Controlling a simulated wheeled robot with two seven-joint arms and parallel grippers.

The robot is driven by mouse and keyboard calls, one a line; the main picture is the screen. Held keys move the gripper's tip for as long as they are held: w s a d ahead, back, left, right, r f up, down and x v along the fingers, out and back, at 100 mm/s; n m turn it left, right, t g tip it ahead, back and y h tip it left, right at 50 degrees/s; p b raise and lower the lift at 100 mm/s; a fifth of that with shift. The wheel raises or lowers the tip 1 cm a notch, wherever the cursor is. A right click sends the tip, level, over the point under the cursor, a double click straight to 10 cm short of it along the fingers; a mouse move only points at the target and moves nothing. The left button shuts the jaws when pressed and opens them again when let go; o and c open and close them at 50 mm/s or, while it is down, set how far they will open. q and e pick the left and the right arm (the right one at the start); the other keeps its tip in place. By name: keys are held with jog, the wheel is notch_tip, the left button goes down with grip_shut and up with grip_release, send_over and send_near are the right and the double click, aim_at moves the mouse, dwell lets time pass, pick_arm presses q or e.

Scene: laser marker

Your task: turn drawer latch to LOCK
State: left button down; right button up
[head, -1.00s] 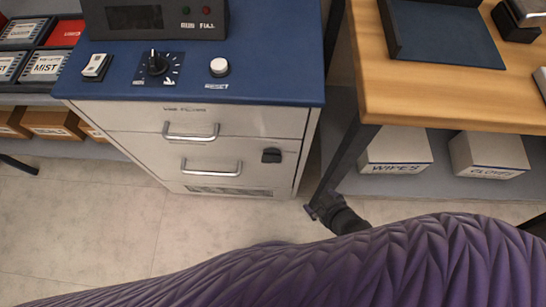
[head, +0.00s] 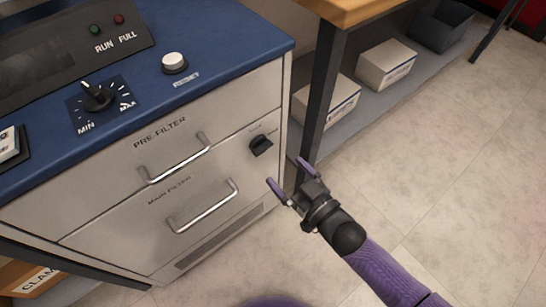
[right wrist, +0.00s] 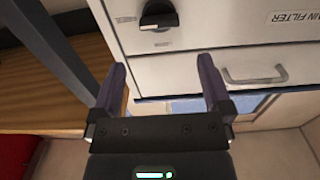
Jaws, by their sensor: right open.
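The drawer latch (head: 260,145) is a black knob on the right side of the white cabinet's lower drawer front, labelled MAIN FILTER. It also shows in the right wrist view (right wrist: 158,16), at the top, beyond the fingertips. Small marks stand beside it, too small to read in the head view. My right gripper (head: 287,174) is open and empty, just below and to the right of the latch, apart from it. In the right wrist view its two purple fingers (right wrist: 162,80) are spread wide with nothing between them. My left gripper is not in view.
Two bar handles, the upper (head: 175,162) and lower (head: 205,208), stick out from the drawers. A dark table leg (head: 322,95) stands close right of the cabinet. White boxes (head: 386,64) sit on a low shelf. The floor (head: 445,170) at right is clear.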

aim_at(265, 150)
jog(key=b+x, duration=0.1)
jog(key=x, duration=0.1)
jog(key=b+x, duration=0.1)
jog(key=x, duration=0.2)
jog(key=b+x, duration=0.1)
jog(key=x, duration=0.1)
jog(key=shift+w+a+f, duration=0.15)
jog(key=shift+f, duration=0.15)
jog(key=shift+w+a+r, duration=0.2)
jog(key=shift+w+a, duration=0.05)
jog(key=shift+w, duration=0.1)
jog(key=c, duration=1.2)
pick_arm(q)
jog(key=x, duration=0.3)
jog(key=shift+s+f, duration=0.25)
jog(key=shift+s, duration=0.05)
pick_arm(e)
jog(key=shift+o, duration=0.2)
